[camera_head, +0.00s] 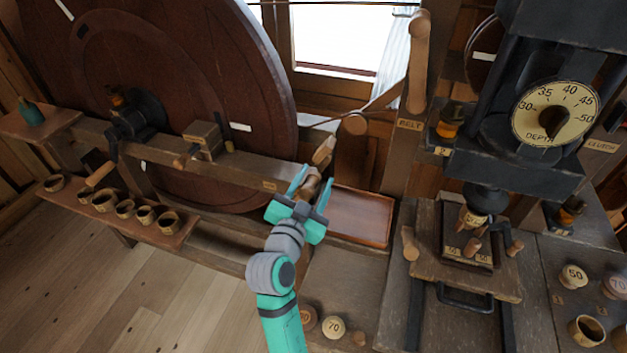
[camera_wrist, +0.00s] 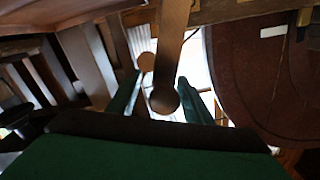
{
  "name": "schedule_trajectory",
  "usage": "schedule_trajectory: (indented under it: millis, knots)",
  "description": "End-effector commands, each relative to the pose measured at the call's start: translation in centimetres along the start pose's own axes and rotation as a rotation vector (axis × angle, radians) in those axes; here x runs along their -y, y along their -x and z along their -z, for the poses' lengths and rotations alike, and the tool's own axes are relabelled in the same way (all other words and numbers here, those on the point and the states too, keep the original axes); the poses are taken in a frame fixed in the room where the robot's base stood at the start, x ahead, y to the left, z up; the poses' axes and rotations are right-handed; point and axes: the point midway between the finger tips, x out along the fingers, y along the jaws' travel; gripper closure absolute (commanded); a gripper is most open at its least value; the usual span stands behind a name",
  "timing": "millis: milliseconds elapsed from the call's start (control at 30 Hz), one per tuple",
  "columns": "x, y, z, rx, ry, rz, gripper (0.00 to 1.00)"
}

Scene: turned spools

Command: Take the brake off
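A wooden lever with a thick handle (camera_head: 324,151) stands by the right end of the long beam, at the rim of the big wheel; I take it for the brake. My gripper (camera_head: 311,182) is at this lever, its two teal fingers apart on either side of it. In the wrist view the lever runs down from the top to a round knob (camera_wrist: 164,100), which lies between the open fingers (camera_wrist: 158,95). Gaps show beside the knob, so my gripper does not look shut on it. The small beam label (camera_head: 268,186) is too small to read.
The large dark red wheel (camera_head: 190,70) fills the upper left. A reddish tray (camera_head: 362,216) lies just right of my gripper. A post labelled BELT (camera_head: 410,124) and a press with a depth dial (camera_head: 554,112) stand further right. Several cups (camera_head: 125,208) line a low shelf.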

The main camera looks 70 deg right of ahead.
Motion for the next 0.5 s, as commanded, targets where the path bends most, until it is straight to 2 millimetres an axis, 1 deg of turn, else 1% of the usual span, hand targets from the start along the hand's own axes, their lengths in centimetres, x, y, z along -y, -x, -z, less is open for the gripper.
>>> schedule_trajectory:
  millis: [167, 267, 367, 500]
  knots:
    - [0.2, 0.3, 0.0, 0.0, 0.0, 0.004, 0.54]
    - [0.3, 1.3, 0.0, 0.0, 0.0, 0.007, 0.54]
    - [0.2, 2.9, 0.0, 0.0, 0.001, 0.007, 0.54]
    - [0.2, 5.6, -0.1, 0.001, 0.002, 0.006, 0.54]
